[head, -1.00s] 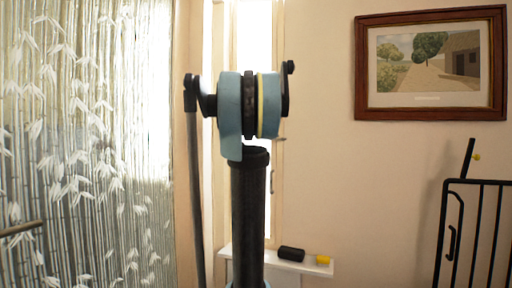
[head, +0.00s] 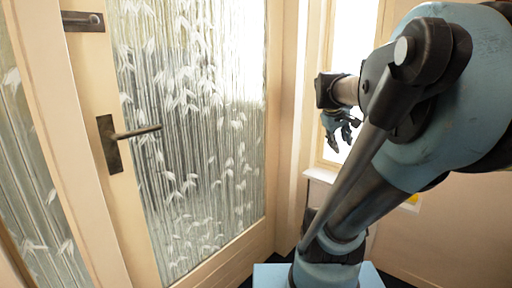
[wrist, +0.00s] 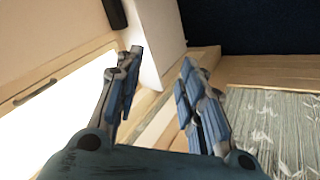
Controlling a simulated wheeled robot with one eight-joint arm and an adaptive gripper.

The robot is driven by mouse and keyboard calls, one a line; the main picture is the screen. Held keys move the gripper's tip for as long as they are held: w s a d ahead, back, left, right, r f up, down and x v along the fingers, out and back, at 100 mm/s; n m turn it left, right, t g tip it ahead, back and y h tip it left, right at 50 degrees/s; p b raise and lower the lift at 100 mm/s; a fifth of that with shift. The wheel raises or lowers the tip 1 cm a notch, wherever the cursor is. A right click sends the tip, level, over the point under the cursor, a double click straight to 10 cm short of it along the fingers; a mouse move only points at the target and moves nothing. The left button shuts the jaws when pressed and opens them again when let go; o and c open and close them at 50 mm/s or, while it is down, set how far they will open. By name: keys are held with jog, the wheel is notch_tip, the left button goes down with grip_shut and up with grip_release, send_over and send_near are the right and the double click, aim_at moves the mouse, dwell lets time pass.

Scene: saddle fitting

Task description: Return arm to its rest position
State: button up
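My arm fills the right side of the head view, bent, with its blue-grey and black links close to the camera. My gripper (head: 343,127) shows beyond the arm, in front of the bright window, with its fingers pointing down. In the wrist view, the two blue-padded fingers of my gripper (wrist: 161,60) stand apart with a clear gap. Nothing is held between them. Part of the forearm is hidden behind the nearer links.
A door with leaf-patterned glass (head: 190,150) and a dark handle (head: 135,132) stands at left. A bright window (head: 352,40) is behind my gripper, with a white ledge (head: 321,175) below it. A small yellow thing (head: 412,200) shows at right, partly hidden by my arm.

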jog(key=s+a+f+m+g+y, duration=0.1)
jog(key=s+a+f+m+y, duration=0.1)
jog(key=s+a+f, duration=0.3)
jog(key=s+a+f+m+g+y, duration=0.1)
jog(key=s+a+f+y, duration=0.1)
jog(key=s+a+f, duration=0.4)
jog(key=s+f, duration=0.5)
jog(key=f, duration=0.2)
jog(key=shift+a+f+m+g+y, duration=0.25)
jog(key=shift+m+g+y, duration=0.05)
jog(key=shift+m, duration=0.1)
jog(key=shift+w, duration=0.1)
jog(key=shift+w+f, duration=0.2)
jog(key=shift+w, duration=0.25)
